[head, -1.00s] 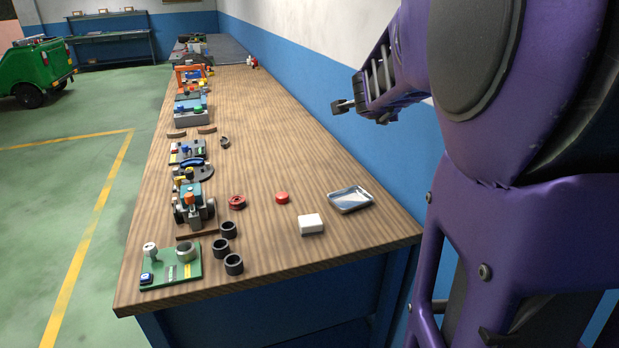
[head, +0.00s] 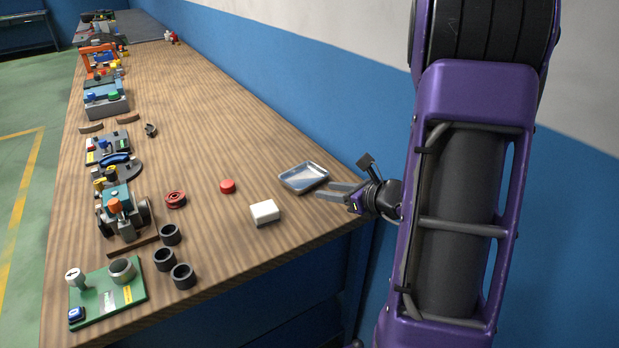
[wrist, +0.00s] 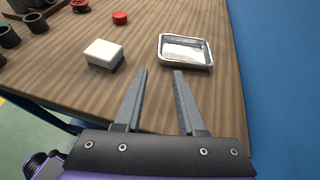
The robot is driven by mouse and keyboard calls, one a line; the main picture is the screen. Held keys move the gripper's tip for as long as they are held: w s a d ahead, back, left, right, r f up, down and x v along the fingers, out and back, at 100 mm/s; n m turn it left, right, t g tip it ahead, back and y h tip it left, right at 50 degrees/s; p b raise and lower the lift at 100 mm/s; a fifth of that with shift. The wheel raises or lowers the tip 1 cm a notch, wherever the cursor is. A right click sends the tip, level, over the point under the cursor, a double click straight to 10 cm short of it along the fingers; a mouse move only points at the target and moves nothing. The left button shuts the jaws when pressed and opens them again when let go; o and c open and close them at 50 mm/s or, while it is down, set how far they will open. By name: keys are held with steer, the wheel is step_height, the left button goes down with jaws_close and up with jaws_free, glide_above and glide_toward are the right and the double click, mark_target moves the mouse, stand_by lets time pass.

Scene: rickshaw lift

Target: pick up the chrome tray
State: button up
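The chrome tray (head: 304,178) is a small, shallow, shiny rectangular dish lying flat on the wooden bench near its right corner. It also shows in the wrist view (wrist: 186,52), ahead of the fingers and slightly right of centre. My gripper (head: 327,191) is at the bench's front right edge, just to the right of the tray in the head view. In the wrist view my gripper (wrist: 162,72) has its two fingers apart with nothing between them. A strip of bare bench shows between the fingertips and the tray's near rim.
A white block (head: 264,213) sits left of the tray, near the left finger in the wrist view (wrist: 104,53). A red cylinder (head: 227,186) and a red spool (head: 176,199) lie farther left. The blue wall (head: 300,95) runs behind the bench. Black rings (head: 182,275) stand front left.

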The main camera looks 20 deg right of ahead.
mark_target(289, 182)
steer(key=shift+w+a+f+m, duration=0.1)
steer(key=shift+w+f+m, duration=0.05)
steer(key=shift+w+m, duration=0.2)
steer(key=x, duration=0.5)
steer(key=b+x, duration=0.1)
steer(key=x, duration=1)
steer(key=shift+w+a+r+b, duration=0.2)
steer(key=shift+w+r+b, duration=0.05)
steer(key=shift+w+b, duration=0.05)
jaws_close()
stand_by(0.5)
